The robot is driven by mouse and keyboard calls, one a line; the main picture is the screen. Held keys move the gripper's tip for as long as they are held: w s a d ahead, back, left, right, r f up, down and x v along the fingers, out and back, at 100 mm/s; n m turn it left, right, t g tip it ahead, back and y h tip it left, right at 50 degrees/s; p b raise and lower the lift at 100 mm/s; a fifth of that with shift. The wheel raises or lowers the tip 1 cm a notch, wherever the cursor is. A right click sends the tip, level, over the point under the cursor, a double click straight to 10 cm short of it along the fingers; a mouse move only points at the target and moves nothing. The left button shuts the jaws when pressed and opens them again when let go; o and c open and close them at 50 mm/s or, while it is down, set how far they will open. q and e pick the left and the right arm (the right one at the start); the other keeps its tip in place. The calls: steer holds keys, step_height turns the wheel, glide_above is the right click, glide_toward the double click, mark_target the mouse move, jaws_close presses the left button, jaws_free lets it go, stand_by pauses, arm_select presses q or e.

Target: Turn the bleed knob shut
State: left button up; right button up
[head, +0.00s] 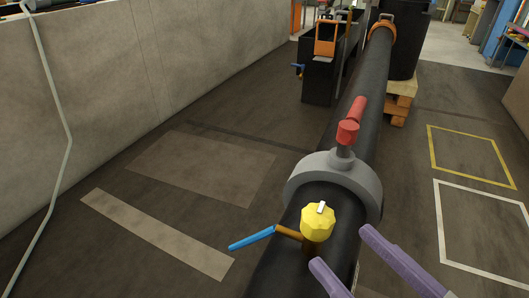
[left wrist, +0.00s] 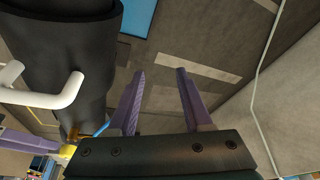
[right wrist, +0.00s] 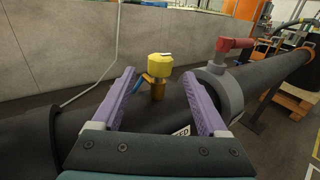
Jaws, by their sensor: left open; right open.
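The yellow bleed knob (head: 318,217), with a white pointer mark on top, stands on a brass stem on the black pipe (head: 362,88). A blue lever (head: 251,238) sticks out to its left. The knob (right wrist: 160,66) shows between and beyond the fingers of my right gripper (right wrist: 160,75), which is open and empty. In the head view my right gripper (head: 343,247) is close to the knob, at its lower right, apart from it. My left gripper (left wrist: 161,73) is open and empty; the knob (left wrist: 67,152) shows small at the lower left there, partly cut off by the gripper body.
A grey flange (head: 335,177) and a red-handled valve (head: 350,122) stand on the pipe just beyond the knob. A white bent handle (left wrist: 55,95) is near my left gripper. A concrete wall (head: 110,85) runs along the left.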

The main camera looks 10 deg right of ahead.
mark_target(307, 208)
steer(key=x, duration=0.9)
steer(key=shift+w+a+r, duration=0.1)
steer(key=shift+w+a, duration=0.05)
steer(key=shift+w, duration=0.15)
jaws_close()
